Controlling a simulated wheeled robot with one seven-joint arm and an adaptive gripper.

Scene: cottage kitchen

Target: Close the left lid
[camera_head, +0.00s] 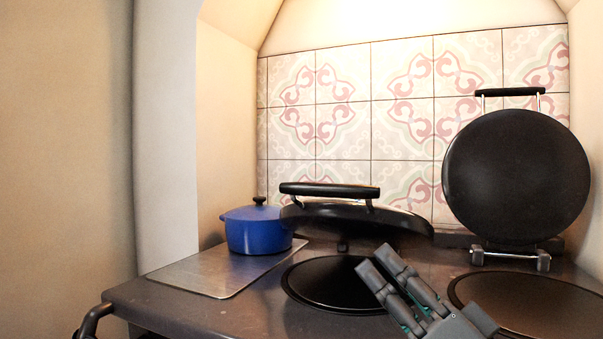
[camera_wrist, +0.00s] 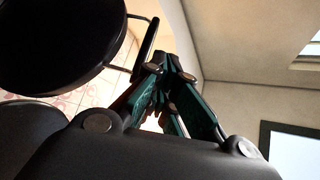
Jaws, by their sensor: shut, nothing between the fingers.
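The left lid (camera_head: 355,215) is a black round lid with a dark bar handle (camera_head: 330,190). It is tilted, partly lowered over the left hotplate (camera_head: 330,284), with a gap between them. My gripper (camera_head: 372,262) is shut and empty, in front of the left lid at the right edge of the left hotplate. In the wrist view my gripper's fingers (camera_wrist: 165,75) are together. A black lid with a bar handle (camera_wrist: 60,40) fills the upper left there; I cannot tell which lid it is.
The right lid (camera_head: 516,175) stands upright behind the right hotplate (camera_head: 530,303). A blue pot (camera_head: 257,230) stands at the back of a metal plate (camera_head: 225,268), left of the left lid. A tiled wall (camera_head: 345,115) closes the back. The front left of the metal plate is clear.

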